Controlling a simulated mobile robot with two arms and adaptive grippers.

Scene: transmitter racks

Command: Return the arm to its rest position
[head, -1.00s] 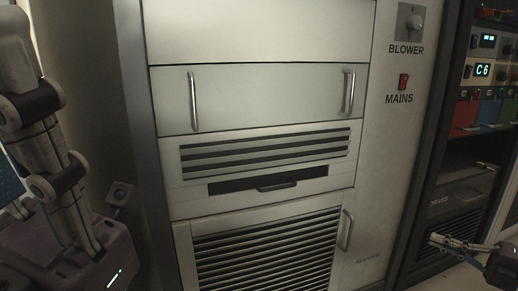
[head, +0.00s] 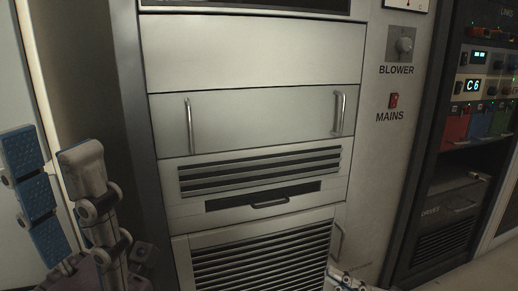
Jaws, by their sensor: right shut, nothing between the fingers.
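My right gripper (head: 346,283) shows only as a small white and blue piece at the bottom edge, in front of the lower right of the cabinet. It is shut and holds nothing I can see. The rest of my right arm is out of view.
A pale transmitter cabinet (head: 255,52) with a two-handled drawer (head: 262,122) and a louvred lower panel (head: 262,262) fills the middle. Right of it are the BLOWER knob (head: 404,45), red MAINS switch (head: 394,100) and a dark rack (head: 452,175). Floor (head: 490,265) shows at lower right.

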